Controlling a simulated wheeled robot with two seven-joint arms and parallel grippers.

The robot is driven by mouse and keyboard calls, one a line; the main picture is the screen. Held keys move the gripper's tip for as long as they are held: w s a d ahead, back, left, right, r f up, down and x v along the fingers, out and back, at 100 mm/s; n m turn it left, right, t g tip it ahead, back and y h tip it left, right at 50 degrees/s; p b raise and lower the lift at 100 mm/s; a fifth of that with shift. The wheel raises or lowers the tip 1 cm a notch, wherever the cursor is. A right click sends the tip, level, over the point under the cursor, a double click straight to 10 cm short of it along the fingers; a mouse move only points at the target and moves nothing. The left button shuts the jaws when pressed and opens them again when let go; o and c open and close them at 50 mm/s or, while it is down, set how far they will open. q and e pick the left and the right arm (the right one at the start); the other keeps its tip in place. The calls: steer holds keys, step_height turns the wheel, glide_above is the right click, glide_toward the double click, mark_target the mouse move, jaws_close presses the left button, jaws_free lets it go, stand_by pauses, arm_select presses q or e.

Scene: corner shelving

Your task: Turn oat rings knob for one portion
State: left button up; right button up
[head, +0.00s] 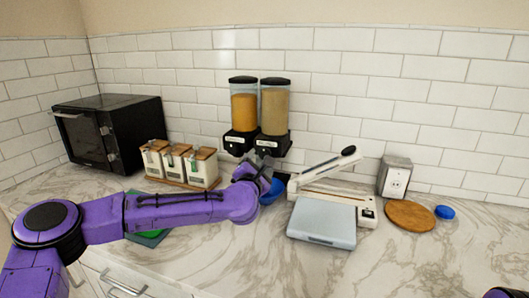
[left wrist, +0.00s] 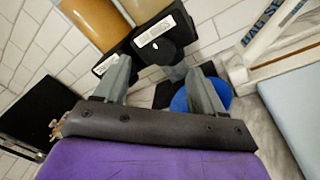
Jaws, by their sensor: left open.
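Two cereal dispensers stand side by side against the tiled wall, one with orange contents (head: 244,112) and one with tan contents (head: 275,110). Their labels are too small to read, so I cannot tell which holds oat rings. My left gripper (head: 265,163) is at the front of the right dispenser's black base. In the left wrist view my open left gripper (left wrist: 158,68) has its fingers spread, with a dark round knob (left wrist: 163,50) just beyond and between them. I cannot tell whether they touch it. A blue bowl (left wrist: 217,96) is partly hidden behind one finger.
A black microwave (head: 110,130) and several white canisters (head: 200,170) stand to the left. A white lever device (head: 335,190), a grey-blue scale-like box (head: 322,222), a wooden board (head: 409,216) and a blue lid (head: 444,212) lie to the right.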

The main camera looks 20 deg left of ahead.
mark_target(264, 155)
arm_select(q)
steer(key=w, duration=0.2)
steer(key=w+p, duration=0.1)
steer(key=w, duration=0.3)
steer(key=shift+a+f, duration=0.25)
steer(key=shift+f, duration=0.05)
steer(key=shift+s+r, duration=0.1)
steer(key=c, duration=1.1)
steer(key=shift+o, duration=0.2)
